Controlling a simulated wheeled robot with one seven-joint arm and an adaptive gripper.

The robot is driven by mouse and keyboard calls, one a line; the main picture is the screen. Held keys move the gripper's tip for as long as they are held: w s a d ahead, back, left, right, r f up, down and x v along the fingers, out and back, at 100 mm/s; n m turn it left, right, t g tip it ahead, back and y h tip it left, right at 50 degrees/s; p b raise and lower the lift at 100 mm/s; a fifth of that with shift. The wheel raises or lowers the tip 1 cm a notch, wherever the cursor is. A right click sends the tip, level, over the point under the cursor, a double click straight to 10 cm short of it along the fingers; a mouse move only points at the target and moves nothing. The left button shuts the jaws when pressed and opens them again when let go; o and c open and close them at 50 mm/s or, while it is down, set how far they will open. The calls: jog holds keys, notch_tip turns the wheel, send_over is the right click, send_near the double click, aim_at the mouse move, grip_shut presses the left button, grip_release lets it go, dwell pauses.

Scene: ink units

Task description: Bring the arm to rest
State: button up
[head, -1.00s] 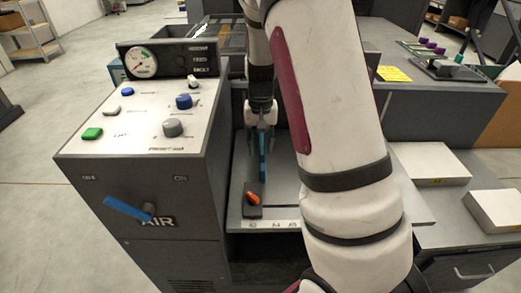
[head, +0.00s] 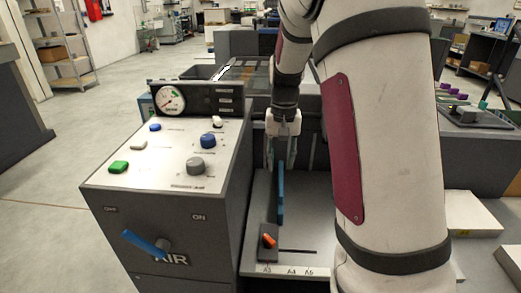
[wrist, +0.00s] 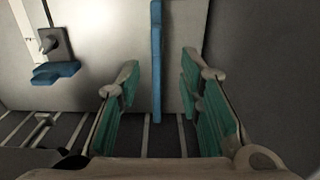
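My gripper (head: 284,150) hangs over the feed board, right of the control panel. In the wrist view my gripper (wrist: 160,95) has its two green-padded fingers spread wide apart with nothing held. A blue upright strip (wrist: 157,60) shows between and beyond the fingers, with clear gaps on both sides. The same blue strip (head: 281,195) stands below the gripper in the head view. My white arm fills the right of the head view and hides part of the board and bench behind it.
The control panel (head: 178,180) with buttons, knobs, a gauge (head: 170,99) and a blue AIR lever (head: 146,243) stands close on the left. A block with an orange switch (head: 268,241) sits on the board's front. White paper stacks (head: 478,213) lie on the right. Floor at left is clear.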

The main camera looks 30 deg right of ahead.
jog(key=s+a+r+n+y, duration=0.1)
jog(key=s+a+r+n, duration=0.1)
jog(key=s+a+r, duration=0.4)
jog(key=s+a+r+n, duration=0.1)
jog(key=s+a+r, duration=0.35)
jog(key=s, duration=0.35)
jog(key=s+a+f+n+h, duration=0.1)
jog(key=s+a+n, duration=0.15)
jog(key=s, duration=0.75)
jog(key=s+a+f+n, duration=0.1)
jog(key=s+a, duration=0.2)
jog(key=s, duration=0.6)
notch_tip(320, 180, up, 23)
jog(key=t+p, duration=0.4)
jog(key=p, duration=1.7)
jog(key=shift+r, duration=0.15)
jog(key=shift+w, duration=0.1)
